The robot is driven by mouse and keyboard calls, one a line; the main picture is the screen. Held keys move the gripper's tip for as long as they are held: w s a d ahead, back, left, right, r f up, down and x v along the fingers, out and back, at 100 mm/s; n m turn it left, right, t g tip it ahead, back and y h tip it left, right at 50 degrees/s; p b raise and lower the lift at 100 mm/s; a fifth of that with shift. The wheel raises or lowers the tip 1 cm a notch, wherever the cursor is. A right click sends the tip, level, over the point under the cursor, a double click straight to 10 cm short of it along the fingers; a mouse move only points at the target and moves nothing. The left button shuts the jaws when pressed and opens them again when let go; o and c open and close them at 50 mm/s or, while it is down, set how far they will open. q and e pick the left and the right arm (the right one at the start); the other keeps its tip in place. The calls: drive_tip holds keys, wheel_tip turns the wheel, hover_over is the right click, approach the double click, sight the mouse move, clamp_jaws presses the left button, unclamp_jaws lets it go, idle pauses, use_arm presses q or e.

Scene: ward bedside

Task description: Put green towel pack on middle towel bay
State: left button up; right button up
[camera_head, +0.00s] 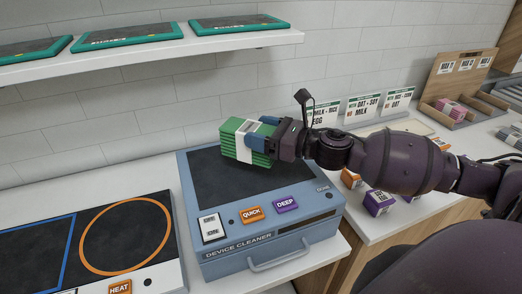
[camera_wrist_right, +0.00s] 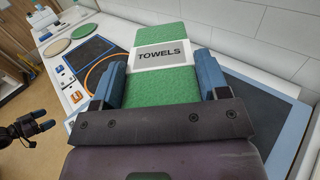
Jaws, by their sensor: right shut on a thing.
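The green towel pack (camera_head: 238,150) is a stack with a white band. A wooden rack (camera_head: 460,77) with three small labels stands at the far right, probably the towel bays. A pink pack (camera_head: 450,108) sits in its left part. My left gripper (camera_wrist_right: 46,120) is open and empty in the right wrist view.
Menu cards (camera_head: 363,108) stand along the back wall between cleaner and rack. Orange and purple boxes (camera_head: 379,201) stand right of the cleaner, partly behind my right arm. A shelf (camera_head: 150,53) with green-rimmed trays hangs above. A heating panel (camera_head: 118,238) lies at left.

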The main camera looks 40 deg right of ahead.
drive_tip(key=shift+f, duration=2.6)
drive_tip(key=shift+f, duration=0.1)
drive_tip(key=o, duration=1)
drive_tip(key=shift+o, duration=0.2)
